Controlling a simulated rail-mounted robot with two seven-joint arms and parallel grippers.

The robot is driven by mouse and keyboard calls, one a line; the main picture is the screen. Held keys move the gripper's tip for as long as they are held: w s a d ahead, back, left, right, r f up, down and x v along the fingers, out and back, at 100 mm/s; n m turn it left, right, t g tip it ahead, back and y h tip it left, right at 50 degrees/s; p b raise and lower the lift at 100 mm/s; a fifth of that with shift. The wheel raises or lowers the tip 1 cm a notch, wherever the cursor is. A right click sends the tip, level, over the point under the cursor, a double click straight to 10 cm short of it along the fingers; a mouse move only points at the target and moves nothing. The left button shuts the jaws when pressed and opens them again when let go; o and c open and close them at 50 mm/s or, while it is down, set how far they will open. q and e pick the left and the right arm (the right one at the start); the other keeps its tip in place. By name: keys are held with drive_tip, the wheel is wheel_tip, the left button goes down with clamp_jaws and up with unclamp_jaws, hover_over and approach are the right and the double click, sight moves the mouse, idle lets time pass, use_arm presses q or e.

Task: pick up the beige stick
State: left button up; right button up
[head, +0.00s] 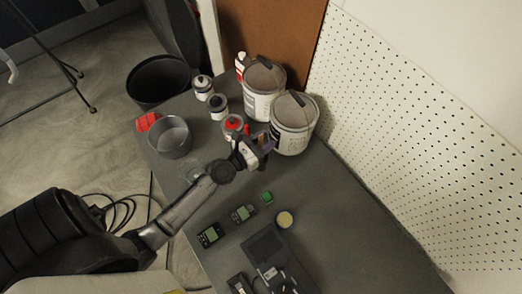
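I cannot make out a beige stick in the head view; it may be hidden or too small to see. My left gripper (264,146) reaches over the grey table (330,215) from the left. Its fingers are beside the front paint bucket, and I cannot tell whether they touch it. The fingers are too small and overlapped to show whether they are open or hold anything. My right gripper is not in view.
Two paint buckets (293,124) (263,88), small cans (203,87) (218,106) and a red-topped can (234,127) crowd the back. A grey pot (170,138) stands left. Meters (209,236) (243,213), a green block (267,197) and a yellowish disc (285,219) lie nearer. A pegboard (420,120) bounds the right.

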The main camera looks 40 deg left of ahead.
use_arm(q)
drive_tip(key=shift+w, duration=0.1)
clamp_jaws()
idle(0.3)
drive_tip(key=shift+r, duration=0.1)
